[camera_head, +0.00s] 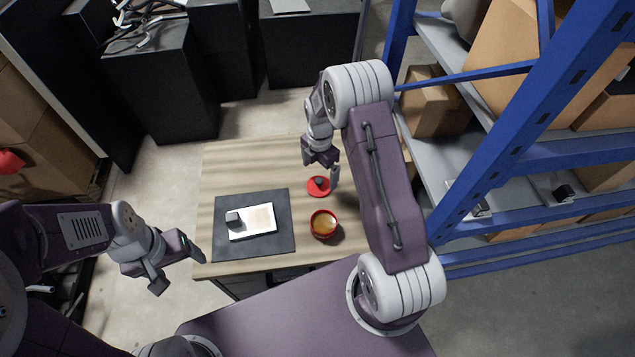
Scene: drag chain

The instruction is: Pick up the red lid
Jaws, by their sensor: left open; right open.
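The red lid (313,190) lies on the wooden table with a small dark knob on top, just behind a red bowl. My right gripper (322,178) is open directly over the lid, with its fingers pointing down; whether it touches the lid I cannot tell. The red bowl (323,224) holds a yellowish-brown content and stands uncovered. My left gripper (178,270) is open and empty, off the table's left front corner.
A blue-framed shelf (490,130) with cardboard boxes stands close on the right. The table's back left part is clear.

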